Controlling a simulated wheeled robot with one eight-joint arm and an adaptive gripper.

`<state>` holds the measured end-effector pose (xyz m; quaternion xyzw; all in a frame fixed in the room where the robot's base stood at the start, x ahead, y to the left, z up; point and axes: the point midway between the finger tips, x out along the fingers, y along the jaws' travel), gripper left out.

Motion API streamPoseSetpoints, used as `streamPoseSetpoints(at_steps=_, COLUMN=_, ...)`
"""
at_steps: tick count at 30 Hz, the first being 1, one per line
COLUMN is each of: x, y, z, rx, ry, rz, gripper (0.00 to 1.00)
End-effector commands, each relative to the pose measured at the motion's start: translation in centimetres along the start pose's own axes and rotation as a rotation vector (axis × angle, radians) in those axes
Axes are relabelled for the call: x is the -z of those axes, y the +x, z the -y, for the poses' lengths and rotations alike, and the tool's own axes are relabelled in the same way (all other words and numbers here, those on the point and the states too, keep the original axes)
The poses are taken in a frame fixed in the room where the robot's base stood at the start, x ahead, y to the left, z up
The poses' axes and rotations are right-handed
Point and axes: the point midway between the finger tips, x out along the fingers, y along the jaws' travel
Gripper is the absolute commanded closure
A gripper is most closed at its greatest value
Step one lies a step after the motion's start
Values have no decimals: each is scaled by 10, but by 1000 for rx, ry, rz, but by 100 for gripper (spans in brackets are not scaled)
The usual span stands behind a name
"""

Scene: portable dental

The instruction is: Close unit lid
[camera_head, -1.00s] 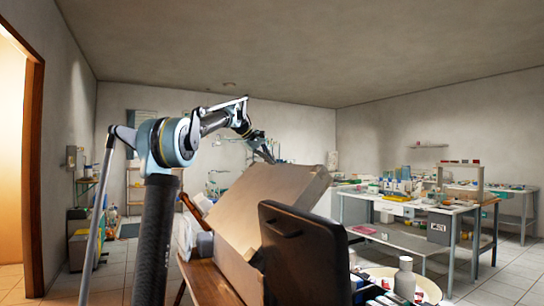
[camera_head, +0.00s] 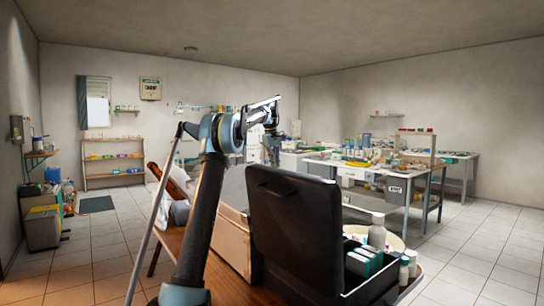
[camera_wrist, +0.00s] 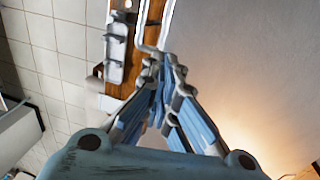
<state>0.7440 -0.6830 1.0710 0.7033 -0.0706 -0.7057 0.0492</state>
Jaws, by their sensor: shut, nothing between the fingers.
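The unit is a tan case (camera_head: 231,250) on the wooden table, partly hidden by my arm and a black case. A grey panel (camera_head: 234,188), apparently its lid, shows above the tan side; I cannot tell how far it is open. In the wrist view my gripper (camera_wrist: 163,68) is shut and empty, its fingers together near the edge of a broad grey surface (camera_wrist: 245,60) that may be the lid. I cannot tell whether they touch it. In the head view the fingertips are not clear beyond the black case.
The wooden table (camera_head: 170,262) carries the unit. Workbenches stand at right. Tiled floor (camera_head: 110,250) is free at left.

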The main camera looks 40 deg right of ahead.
Motion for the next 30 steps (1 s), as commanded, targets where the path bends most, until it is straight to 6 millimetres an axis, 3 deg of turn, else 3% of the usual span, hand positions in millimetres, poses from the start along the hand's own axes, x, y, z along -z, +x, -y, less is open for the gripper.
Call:
streamPoseSetpoints(at_steps=4, x=3, y=16, z=-1, rx=40, ry=-3, rz=0, gripper=100)
streamPoseSetpoints(at_steps=10, x=5, y=26, z=0, rx=66, ry=-7, rz=-1, gripper=100)
streamPoseSetpoints(at_steps=25, x=6, y=26, z=1, rx=70, ry=-9, rz=-1, gripper=100)
streamPoseSetpoints(at_steps=30, x=6, y=18, z=0, rx=70, ry=-9, rz=-1, gripper=100)
